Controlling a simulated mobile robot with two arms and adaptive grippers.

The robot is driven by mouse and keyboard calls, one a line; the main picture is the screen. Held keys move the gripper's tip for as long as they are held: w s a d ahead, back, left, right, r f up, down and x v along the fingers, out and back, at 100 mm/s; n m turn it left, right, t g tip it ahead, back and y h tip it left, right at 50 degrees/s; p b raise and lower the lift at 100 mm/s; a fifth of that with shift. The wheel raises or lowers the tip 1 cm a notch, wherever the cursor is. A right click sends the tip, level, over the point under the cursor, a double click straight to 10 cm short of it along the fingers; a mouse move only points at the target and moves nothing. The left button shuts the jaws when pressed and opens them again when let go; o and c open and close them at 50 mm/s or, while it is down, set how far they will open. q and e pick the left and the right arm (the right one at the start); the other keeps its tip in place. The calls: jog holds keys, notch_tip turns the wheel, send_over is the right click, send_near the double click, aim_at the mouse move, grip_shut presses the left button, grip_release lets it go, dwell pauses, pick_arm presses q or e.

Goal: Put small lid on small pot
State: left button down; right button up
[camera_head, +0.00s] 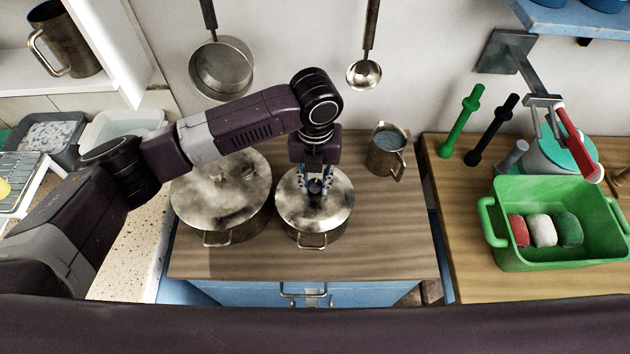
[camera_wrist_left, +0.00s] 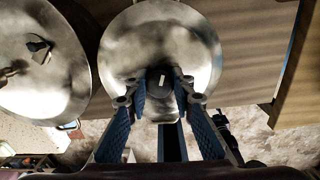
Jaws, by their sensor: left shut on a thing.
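The small pot (camera_head: 315,238) stands on the wooden worktop in the head view, right of a larger lidded pot. The small lid (camera_head: 335,205) lies over the small pot's mouth and looks level. In the left wrist view the small lid (camera_wrist_left: 205,50) fills the upper middle, with its dark knob between the fingers. My left gripper (camera_head: 317,190) points down above the lid and is shut on its knob; its fingers also show in the left wrist view (camera_wrist_left: 161,95). Whether the lid touches the rim all around cannot be told. My right gripper is not in view.
The large pot with its lid (camera_head: 221,190) stands close on the left. A metal jug (camera_head: 386,152) stands behind right. A pan (camera_head: 222,68) and a ladle (camera_head: 364,73) hang on the wall. A green bin (camera_head: 545,255) is on the right table. Worktop right of the small pot is clear.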

pick_arm(q)
jog(key=shift+r+p, duration=0.15)
jog(key=shift+p, duration=0.3)
jog(key=shift+f, duration=0.25)
dwell(0.6)
jog(key=c, duration=1.1)
grip_release()
notch_tip(320, 180, up, 7)
jog(key=p, duration=0.7)
